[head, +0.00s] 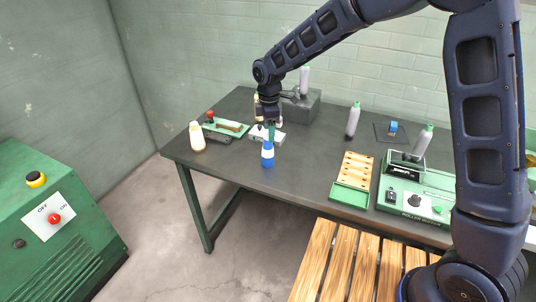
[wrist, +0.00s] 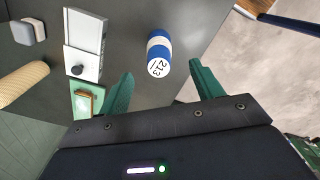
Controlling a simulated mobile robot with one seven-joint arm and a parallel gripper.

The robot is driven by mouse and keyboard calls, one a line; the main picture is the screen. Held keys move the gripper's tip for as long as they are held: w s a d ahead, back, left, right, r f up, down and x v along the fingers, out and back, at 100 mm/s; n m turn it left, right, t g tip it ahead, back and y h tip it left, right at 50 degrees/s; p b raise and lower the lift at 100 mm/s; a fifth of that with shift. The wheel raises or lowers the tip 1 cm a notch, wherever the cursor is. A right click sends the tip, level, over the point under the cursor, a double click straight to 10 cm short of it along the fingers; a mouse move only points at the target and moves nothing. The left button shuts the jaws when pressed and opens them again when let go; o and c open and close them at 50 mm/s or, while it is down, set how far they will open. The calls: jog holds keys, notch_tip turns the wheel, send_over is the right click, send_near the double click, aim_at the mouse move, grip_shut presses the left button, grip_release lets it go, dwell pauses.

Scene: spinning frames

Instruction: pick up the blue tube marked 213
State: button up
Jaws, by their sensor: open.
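The blue tube marked 213 (head: 267,155) stands upright on the dark table (head: 237,185), near its front edge. It is blue with a white band around the middle. In the wrist view the blue tube (wrist: 158,45) shows the number 213 on its white end face. The tube appears beyond the gap between the fingertips, and nothing is held.
A cream bottle (head: 197,136) stands left of the tube. A white device (head: 262,133) lies close behind it, and shows in the wrist view (wrist: 84,45). Grey-green bottles (head: 353,120), a wooden rack (head: 356,170) and a green machine (head: 418,203) are to the right.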

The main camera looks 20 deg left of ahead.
aim_at(268, 148)
jog(key=f, duration=0.9)
jog(key=shift+a+f, duration=0.15)
jog(key=shift+a, duration=0.05)
jog(key=c, duration=1.1)
